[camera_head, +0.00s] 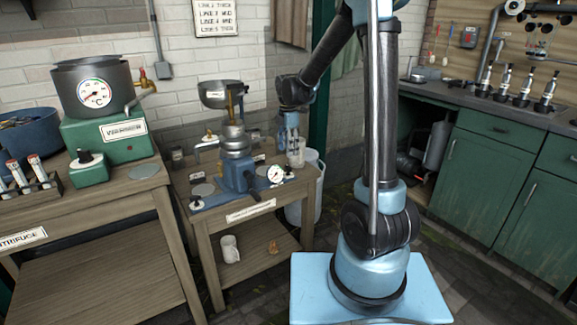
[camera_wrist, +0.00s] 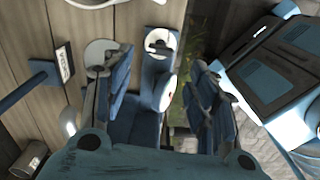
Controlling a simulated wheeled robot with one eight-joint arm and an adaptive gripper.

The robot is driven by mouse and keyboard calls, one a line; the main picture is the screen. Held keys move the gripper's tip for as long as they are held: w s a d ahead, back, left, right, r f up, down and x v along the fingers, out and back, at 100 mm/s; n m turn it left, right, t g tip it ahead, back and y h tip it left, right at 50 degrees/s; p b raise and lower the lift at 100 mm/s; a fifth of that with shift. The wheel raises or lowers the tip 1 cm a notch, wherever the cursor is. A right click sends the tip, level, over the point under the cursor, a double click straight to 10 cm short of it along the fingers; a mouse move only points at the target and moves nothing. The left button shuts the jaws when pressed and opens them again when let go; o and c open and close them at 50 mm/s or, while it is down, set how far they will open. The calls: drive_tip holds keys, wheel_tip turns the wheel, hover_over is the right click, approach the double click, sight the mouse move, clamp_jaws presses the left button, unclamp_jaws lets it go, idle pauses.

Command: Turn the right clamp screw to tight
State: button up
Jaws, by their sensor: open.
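The blue-based machine (camera_head: 236,172) stands on the wooden table, with a metal bowl on top. What looks like the right clamp screw (camera_head: 289,176) is a small dark knob over a white disc at the base's right corner, beside the round gauge (camera_head: 275,174). In the wrist view, the dark screw (camera_wrist: 158,44) sits on its white disc, beyond and between the fingers. My gripper (camera_head: 296,158) hangs fingers down above the table's right side. Its two blue fingers (camera_wrist: 163,100) are apart, with the gauge's edge and blue base showing between them. I see no contact with the screw; its exact turn is unclear.
A similar knob (camera_head: 196,204) sits at the base's left corner. A dark crank handle (camera_head: 260,188) sticks out in front. A white bin (camera_head: 312,185) stands right of the table. The left table (camera_head: 120,205) holds a green heater and tubes.

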sight(288, 166)
drive_tip(key=shift+f, duration=4)
drive_tip(key=c, duration=1.1)
